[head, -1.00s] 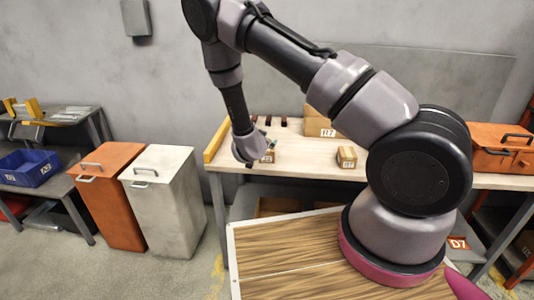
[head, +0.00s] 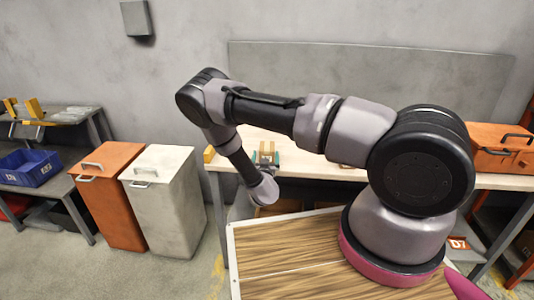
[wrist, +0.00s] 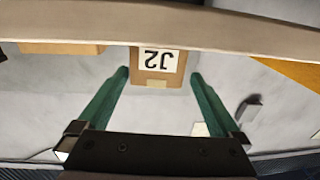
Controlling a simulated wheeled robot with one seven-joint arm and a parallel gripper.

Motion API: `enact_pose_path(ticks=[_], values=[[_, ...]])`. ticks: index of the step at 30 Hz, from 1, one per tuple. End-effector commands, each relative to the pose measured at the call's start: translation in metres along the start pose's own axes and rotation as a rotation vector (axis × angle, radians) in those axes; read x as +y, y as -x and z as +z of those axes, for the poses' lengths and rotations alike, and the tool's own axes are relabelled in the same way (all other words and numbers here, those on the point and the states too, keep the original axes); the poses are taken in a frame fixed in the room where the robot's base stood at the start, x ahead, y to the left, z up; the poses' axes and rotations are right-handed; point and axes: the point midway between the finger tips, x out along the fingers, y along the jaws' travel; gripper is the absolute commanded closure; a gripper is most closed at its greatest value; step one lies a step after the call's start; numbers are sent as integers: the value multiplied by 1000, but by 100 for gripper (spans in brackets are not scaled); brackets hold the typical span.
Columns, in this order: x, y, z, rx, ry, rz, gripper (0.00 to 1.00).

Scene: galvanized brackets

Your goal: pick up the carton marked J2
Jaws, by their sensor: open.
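The carton marked J2 (wrist: 158,60) is a small brown box with a white label. In the wrist view it appears upside down, at top centre, between the tips of my gripper's green fingers (wrist: 160,76). There is a gap on each side, and I cannot tell how far past the tips it lies. In the head view my gripper (head: 267,157) is open over the bench's left part, with a small brown carton (head: 267,148) showing between its fingers.
The pale bench top (head: 300,160) runs along the wall and shows as a band (wrist: 160,25) in the wrist view. Another carton (wrist: 62,48) is left of J2 there. A yellow-orange piece (wrist: 298,72) is at right. Orange (head: 106,195) and white (head: 163,200) bins stand left of the bench.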

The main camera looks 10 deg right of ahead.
Motion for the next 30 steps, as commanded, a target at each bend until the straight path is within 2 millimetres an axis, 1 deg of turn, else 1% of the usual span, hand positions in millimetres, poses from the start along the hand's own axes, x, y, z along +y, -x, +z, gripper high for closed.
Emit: enact_pose_path(ticks=[6,9,13,19,20,21,23,24,26,30], values=[[6,-32,-3,2,-2,5,0],[4,-44,-2,0,-2,3,0],[4,-50,-2,0,-1,2,0],[3,-50,-2,-1,0,1,0],[3,-50,-2,-1,0,1,12],[3,-50,-2,-1,0,1,27],[3,-50,-2,0,0,1,50],[3,-50,-2,-1,0,1,65],[3,-50,-2,-1,0,1,88],[3,-50,-2,0,0,1,89]])
